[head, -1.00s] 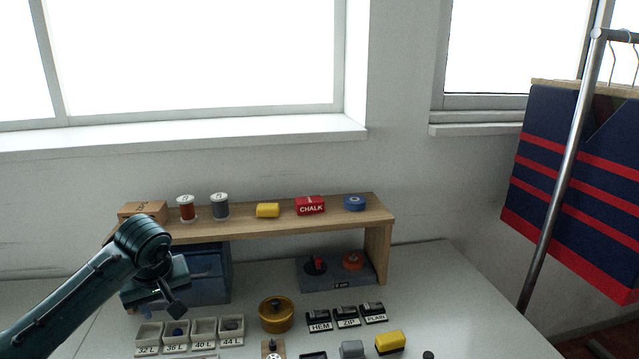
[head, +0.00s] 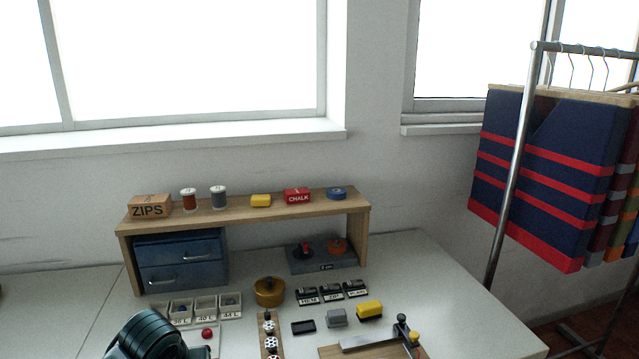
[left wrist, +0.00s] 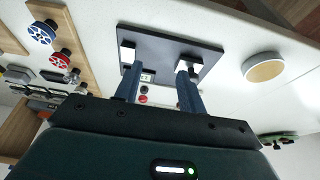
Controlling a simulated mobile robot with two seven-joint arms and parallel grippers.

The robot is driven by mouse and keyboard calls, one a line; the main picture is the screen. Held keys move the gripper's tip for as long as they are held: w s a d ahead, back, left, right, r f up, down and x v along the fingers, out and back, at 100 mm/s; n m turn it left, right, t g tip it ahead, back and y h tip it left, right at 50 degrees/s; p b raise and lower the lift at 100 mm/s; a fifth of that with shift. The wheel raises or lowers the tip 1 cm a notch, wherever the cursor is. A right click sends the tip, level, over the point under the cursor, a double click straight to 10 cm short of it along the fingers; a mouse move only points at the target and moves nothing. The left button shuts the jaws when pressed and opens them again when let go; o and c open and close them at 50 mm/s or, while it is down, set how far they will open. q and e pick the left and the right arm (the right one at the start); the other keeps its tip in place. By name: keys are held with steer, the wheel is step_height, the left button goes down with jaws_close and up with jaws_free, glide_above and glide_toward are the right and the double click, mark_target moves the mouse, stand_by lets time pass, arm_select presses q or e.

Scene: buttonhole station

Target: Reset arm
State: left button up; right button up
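Part of my left arm (head: 155,338) shows at the bottom left of the head view. Its gripper is below the picture there. In the left wrist view my left gripper (left wrist: 157,75) has its two blue fingers apart, with nothing seen between them. Beyond the fingers is a dark flat plate (left wrist: 205,52) with pale blocks near the fingertips. Whether the fingers touch it cannot be told. My right gripper is in no view.
A wooden shelf (head: 240,212) stands over blue drawers (head: 180,262). Several small bins (head: 205,306), a brass pot (head: 269,291), labelled blocks (head: 331,293) and a wooden board with a clamp (head: 372,350) crowd the table. A garment rail (head: 512,170) stands right.

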arm_select(q)
steer(key=s+d+f+m+h, duration=0.1)
steer(key=s+d+f+m, duration=0.15)
steer(key=s, duration=0.35)
steer(key=s+d+f+m+h, duration=0.1)
steer(key=s+d+f, duration=0.2)
steer(key=s, duration=0.4)
steer(key=s+a+m+y, duration=0.1)
steer(key=s+a, duration=0.2)
steer(key=s, duration=0.8)
steer(key=w+d+f+m+t+h+p, duration=0.1)
steer(key=w+d+f+t+h+p, duration=0.2)
steer(key=w+d+t, duration=0.3)
steer(key=shift+w+d+f+t, duration=0.3)
steer(key=shift+w+f, duration=0.1)
steer(key=shift+f, duration=0.1)
